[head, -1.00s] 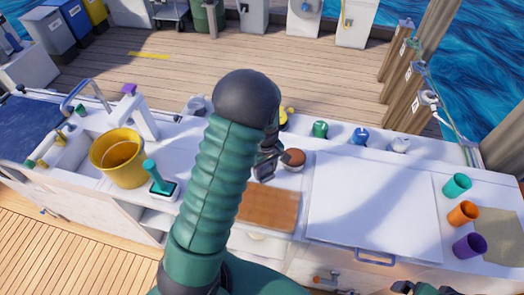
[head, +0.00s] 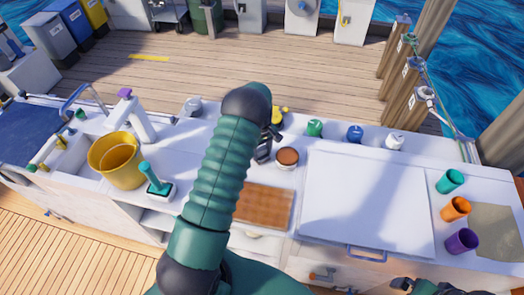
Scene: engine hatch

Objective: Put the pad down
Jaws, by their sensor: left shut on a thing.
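A round brown-topped thing, which looks like the pad (head: 288,154), is at a pale round dish (head: 287,167) on the white counter. I cannot tell whether it rests in the dish or is held just above it. My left gripper (head: 268,148) is just left of it, partly hidden behind my green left arm. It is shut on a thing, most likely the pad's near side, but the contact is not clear. My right gripper (head: 425,287) shows only in part at the bottom right edge, and its jaws are unclear.
A brown wooden board (head: 264,207) and a white hatch lid (head: 365,200) lie on the counter (head: 205,150). A yellow bucket (head: 117,162) and teal-handled brush (head: 157,182) stand left. Teal, orange and purple cups (head: 461,241) are right. Several bottles line the back edge.

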